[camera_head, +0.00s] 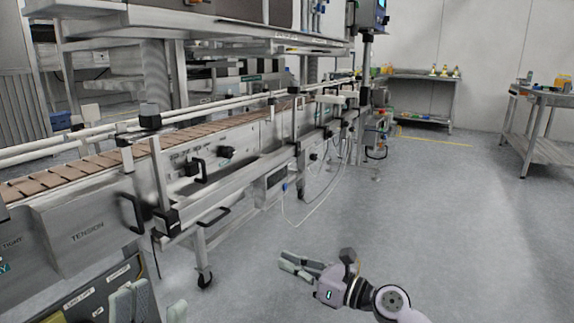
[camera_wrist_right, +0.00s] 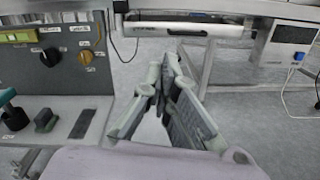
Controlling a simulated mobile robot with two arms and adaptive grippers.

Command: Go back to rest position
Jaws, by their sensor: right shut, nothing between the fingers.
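My right gripper (camera_head: 283,262) is over the open floor in the lower middle of the head view, to the right of the conveyor machine. Its fingers are shut and empty. In the right wrist view the gripper (camera_wrist_right: 166,72) shows its fingertips together, with nothing between them. My left gripper (camera_head: 140,303) shows only in part at the bottom left edge of the head view, near the yellow-edged control panel. Its pale fingers are cut off by the frame, so I cannot tell how far apart they are.
The conveyor machine (camera_head: 85,222), with a brown slatted belt (camera_head: 140,150), fills the left side. A control panel (camera_wrist_right: 55,62) with knobs stands left in the wrist view. A shelf table (camera_head: 425,78) and a workbench (camera_head: 547,97) stand at back right. The grey floor (camera_head: 430,210) is clear.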

